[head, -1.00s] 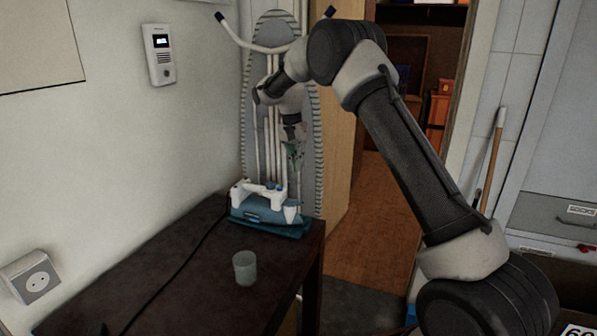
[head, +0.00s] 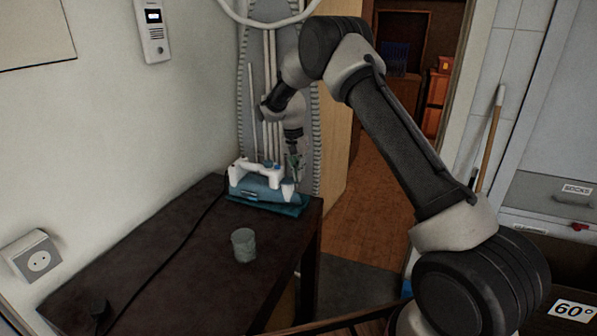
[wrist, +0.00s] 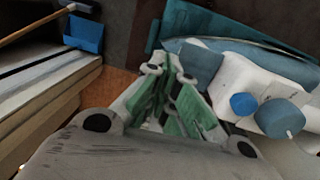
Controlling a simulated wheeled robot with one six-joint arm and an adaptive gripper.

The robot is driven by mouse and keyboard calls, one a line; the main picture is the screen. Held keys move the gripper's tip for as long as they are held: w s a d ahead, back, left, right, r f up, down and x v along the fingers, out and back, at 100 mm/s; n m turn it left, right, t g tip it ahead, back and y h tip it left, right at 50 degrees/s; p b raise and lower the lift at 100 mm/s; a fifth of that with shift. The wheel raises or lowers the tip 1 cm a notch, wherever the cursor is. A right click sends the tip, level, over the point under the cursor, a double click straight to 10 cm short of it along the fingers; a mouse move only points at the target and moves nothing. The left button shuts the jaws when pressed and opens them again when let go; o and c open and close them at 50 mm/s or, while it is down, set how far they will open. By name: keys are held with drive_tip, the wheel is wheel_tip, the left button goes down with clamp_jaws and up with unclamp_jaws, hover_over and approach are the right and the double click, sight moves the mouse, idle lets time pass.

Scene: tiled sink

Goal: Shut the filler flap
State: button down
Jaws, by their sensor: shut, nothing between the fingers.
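A blue and white iron (head: 262,188) rests on a teal base (head: 298,209) at the far end of the dark table. In the wrist view its white body (wrist: 240,78) shows two round blue knobs or caps (wrist: 262,110). A grey-blue plate (wrist: 200,66), perhaps the filler flap, stands out beside the white body, just ahead of my fingertips. I cannot tell whether they touch. My gripper (head: 294,166) is shut and empty at the iron's right end, pointing down. In the wrist view its green-padded fingers (wrist: 170,78) come together near the iron's edge.
A grey cup (head: 244,246) stands on the table (head: 175,262) in front of the iron. A dark cord (head: 190,232) runs along the table's left side. An ironing board (head: 308,140) leans behind the iron.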

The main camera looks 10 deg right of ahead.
drive_tip(key=shift+s+d+f, duration=0.15)
drive_tip(key=shift+s+f, duration=0.05)
drive_tip(key=shift+f, duration=0.65)
drive_tip(key=shift+s, duration=0.1)
